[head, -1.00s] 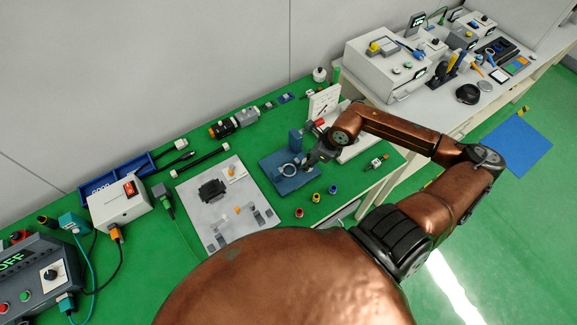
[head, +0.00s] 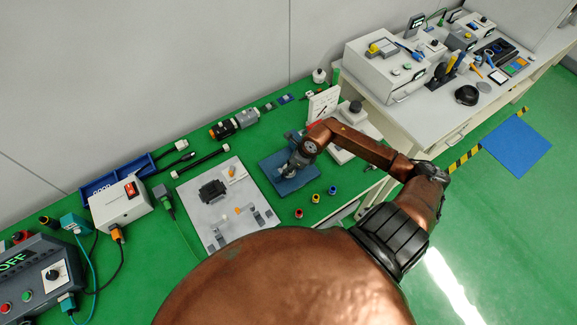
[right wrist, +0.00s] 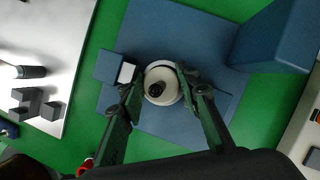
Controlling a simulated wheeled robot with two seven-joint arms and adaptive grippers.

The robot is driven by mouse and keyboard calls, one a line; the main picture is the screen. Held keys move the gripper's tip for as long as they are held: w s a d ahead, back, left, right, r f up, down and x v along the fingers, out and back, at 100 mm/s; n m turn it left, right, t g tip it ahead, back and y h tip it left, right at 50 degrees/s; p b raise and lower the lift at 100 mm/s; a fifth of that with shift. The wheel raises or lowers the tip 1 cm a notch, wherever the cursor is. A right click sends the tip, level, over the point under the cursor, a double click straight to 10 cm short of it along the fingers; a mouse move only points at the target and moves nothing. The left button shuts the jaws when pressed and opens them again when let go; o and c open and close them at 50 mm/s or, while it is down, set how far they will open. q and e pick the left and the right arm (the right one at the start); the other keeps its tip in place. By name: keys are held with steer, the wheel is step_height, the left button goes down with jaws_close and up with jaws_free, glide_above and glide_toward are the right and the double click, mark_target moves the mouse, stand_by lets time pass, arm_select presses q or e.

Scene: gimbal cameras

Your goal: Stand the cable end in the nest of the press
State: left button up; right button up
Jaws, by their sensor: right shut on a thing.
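The blue fixture (head: 272,177), which I take for the press, is a flat plate with an upright block, on the green bench. In the right wrist view its plate (right wrist: 190,32) lies below my gripper and its tall block (right wrist: 280,35) stands at upper right. My right gripper (right wrist: 158,82) is shut on a cream round piece (right wrist: 154,98) with a dark centre, seen end-on, apparently the cable end. It is over the pale round nest; whether it is seated is unclear. In the head view my right gripper (head: 289,167) hides the nest. My left gripper is out of view.
A small blue block with a white face (right wrist: 126,73) sits close beside the left finger. A grey plate (head: 207,222) with parts lies left of the fixture. Red, yellow and blue small pieces (head: 316,198) stand in front. A white device with a dark knob (head: 355,107) stands behind my arm.

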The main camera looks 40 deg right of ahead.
steer(key=shift+f, duration=0.15)
steer(key=o, duration=0.9)
steer(key=shift+d+r, duration=0.1)
steer(key=shift+r, duration=0.25)
steer(key=v, duration=1.1)
steer(key=shift+s+r+b, duration=0.2)
steer(key=shift+r+b, duration=0.1)
